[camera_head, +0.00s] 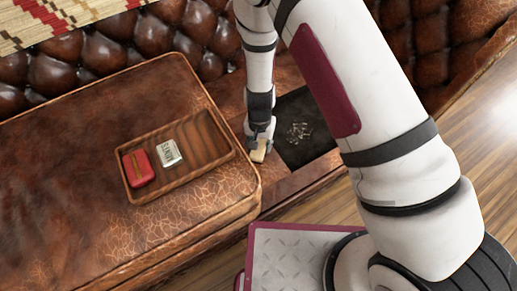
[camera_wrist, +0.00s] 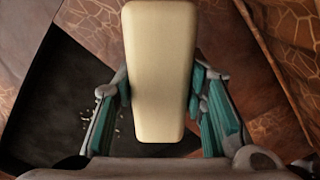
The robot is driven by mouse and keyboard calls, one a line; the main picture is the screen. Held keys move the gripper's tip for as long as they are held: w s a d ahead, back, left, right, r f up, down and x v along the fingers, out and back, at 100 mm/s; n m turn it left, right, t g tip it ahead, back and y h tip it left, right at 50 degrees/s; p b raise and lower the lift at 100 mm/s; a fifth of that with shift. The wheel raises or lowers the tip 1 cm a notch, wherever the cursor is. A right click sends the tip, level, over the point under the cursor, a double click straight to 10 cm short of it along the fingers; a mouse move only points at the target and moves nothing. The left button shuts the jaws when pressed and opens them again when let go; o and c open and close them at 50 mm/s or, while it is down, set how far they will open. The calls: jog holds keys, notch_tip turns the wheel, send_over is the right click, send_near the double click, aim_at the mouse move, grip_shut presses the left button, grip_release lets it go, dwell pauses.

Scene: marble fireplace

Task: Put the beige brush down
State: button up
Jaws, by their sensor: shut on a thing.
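The beige brush (camera_wrist: 160,75) is a smooth, pale, rounded block that fills the middle of the wrist view. My gripper (camera_wrist: 160,90) is shut on it, with one teal-padded finger on each side. In the head view my gripper (camera_head: 262,140) points down beside the right edge of the leather cushion, and the small pale brush (camera_head: 259,152) shows at its fingertips. The underside of the brush is hidden, and I cannot tell whether it touches the surface below.
A wooden tray (camera_head: 207,161) on the brown leather cushion (camera_head: 60,140) holds a red item (camera_head: 139,168) and a white printed box (camera_head: 168,153). A dark recess (camera_head: 305,110) with small scattered bits lies right of my gripper. A tufted leather backrest (camera_head: 90,55) stands behind.

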aim_at(259, 149)
jog(key=shift+w+a+f, duration=0.1)
jog(key=shift+w+a, duration=0.2)
jog(key=shift+w, duration=0.05)
jog(key=shift+s+f+b, duration=0.1)
jog(key=shift+f+b, duration=0.95)
jog(key=shift+f, duration=0.6)
jog(key=shift+f, duration=0.1)
jog(key=o, duration=1.2)
jog(key=shift+d, duration=0.1)
notch_tip(259, 149, up, 12)
jog(key=p, duration=0.4)
jog(key=shift+p, duration=0.3)
